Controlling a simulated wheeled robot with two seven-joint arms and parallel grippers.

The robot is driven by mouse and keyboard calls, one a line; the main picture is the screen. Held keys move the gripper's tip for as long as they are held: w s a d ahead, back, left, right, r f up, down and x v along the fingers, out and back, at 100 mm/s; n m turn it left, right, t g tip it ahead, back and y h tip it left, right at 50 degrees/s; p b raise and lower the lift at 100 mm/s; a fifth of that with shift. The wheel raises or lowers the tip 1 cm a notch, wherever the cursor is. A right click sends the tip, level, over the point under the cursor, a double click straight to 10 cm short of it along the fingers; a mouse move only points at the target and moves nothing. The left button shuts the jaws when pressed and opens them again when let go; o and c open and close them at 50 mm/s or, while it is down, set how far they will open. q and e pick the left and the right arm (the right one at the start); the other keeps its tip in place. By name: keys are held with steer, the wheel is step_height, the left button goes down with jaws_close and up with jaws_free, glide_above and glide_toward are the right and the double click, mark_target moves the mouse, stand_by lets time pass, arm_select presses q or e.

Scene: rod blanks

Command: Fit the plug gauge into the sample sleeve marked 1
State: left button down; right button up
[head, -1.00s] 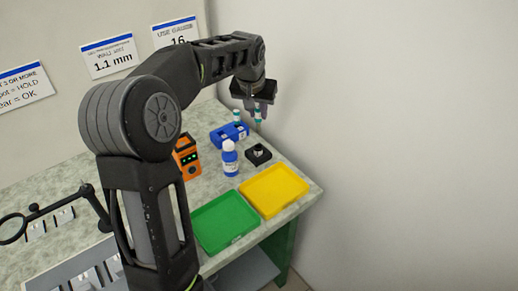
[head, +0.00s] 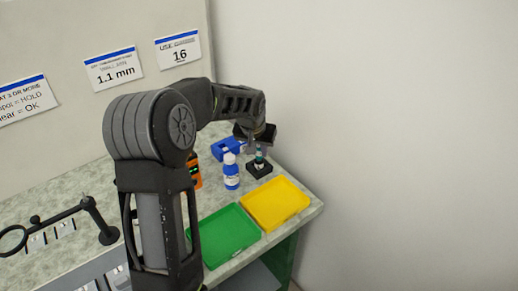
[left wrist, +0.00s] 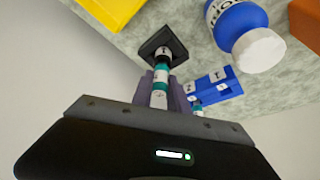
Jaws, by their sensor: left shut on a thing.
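My left gripper (head: 262,143) is shut on the teal-and-white plug gauge (left wrist: 160,86), which points down at the black square holder (head: 259,172). The gauge also shows in the head view (head: 259,155), directly over the holder. In the left wrist view the sample sleeve (left wrist: 163,53), with a label reading 1, stands in the black holder (left wrist: 150,46). The gauge's lower end lines up with the sleeve and seems to meet it; I cannot tell how deep it sits. My right gripper is not in view.
A blue rack (head: 226,149) with numbered places stands behind the holder; another teal-banded gauge (left wrist: 197,108) is at it. A blue bottle (head: 231,176) stands close left of the holder. Yellow tray (head: 273,204) and green tray (head: 222,236) lie in front. A wall bounds the right.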

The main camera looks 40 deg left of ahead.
arm_select(q)
steer(key=shift+f+b, duration=0.4)
steer(key=shift+f, duration=0.05)
steer(key=c, duration=1.3)
jaws_free()
steer(key=shift+r, duration=0.1)
steer(key=shift+r+p, duration=0.45)
steer(key=shift+p, duration=0.05)
steer(key=shift+s+d+r, duration=0.1)
steer(key=shift+s+r, duration=0.05)
steer(key=shift+r, duration=0.15)
steer(key=v, duration=1.1)
steer(key=shift+b, duration=0.45)
steer(key=shift+s, duration=0.1)
